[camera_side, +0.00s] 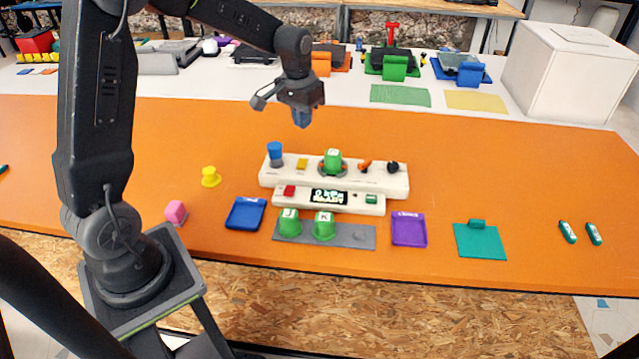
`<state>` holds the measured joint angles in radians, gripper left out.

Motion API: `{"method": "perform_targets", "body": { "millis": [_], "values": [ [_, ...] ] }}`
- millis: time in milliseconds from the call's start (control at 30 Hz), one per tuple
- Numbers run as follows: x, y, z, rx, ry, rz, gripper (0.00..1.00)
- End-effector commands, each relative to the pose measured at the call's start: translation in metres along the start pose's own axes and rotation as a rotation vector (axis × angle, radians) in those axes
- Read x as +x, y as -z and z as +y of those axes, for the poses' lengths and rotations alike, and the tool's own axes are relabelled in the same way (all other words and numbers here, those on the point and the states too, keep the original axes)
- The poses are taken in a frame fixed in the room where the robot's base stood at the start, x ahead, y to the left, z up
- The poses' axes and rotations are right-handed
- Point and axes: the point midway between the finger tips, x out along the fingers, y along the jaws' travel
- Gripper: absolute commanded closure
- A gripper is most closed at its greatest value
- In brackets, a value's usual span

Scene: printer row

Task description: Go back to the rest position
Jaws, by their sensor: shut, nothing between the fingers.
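My gripper (301,117) hangs in the air above the back of the orange table (480,160), pointing down. Its fingers are shut with nothing between them. It is above and behind the white control panel (280,178), with a visible gap to it. My arm reaches in from the left and bends down at the wrist.
A white box (560,75) stands back right. The right of the orange table is mostly clear.

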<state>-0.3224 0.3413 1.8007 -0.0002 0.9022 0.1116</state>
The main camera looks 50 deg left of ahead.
Motion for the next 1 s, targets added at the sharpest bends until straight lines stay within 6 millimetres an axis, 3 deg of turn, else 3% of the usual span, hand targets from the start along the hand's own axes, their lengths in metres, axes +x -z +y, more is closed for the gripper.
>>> {"method": "perform_targets", "body": {
  "millis": [33, 200, 400, 600, 700, 833, 1000],
  "values": [
    [-0.023, -0.013, 0.013, 0.019, 0.001, 0.035, 1.00],
    [-0.075, -0.063, 0.044, 0.067, -0.004, 0.125, 1.00],
    [-0.114, -0.132, 0.071, 0.122, -0.021, 0.233, 1.00],
    [-0.128, -0.197, 0.085, 0.170, -0.048, 0.331, 1.00],
    [-0.128, -0.219, 0.087, 0.187, -0.060, 0.365, 1.00],
    [-0.126, -0.234, 0.089, 0.198, -0.070, 0.389, 1.00],
    [-0.125, -0.239, 0.089, 0.201, -0.073, 0.394, 1.00]
  ]
}}
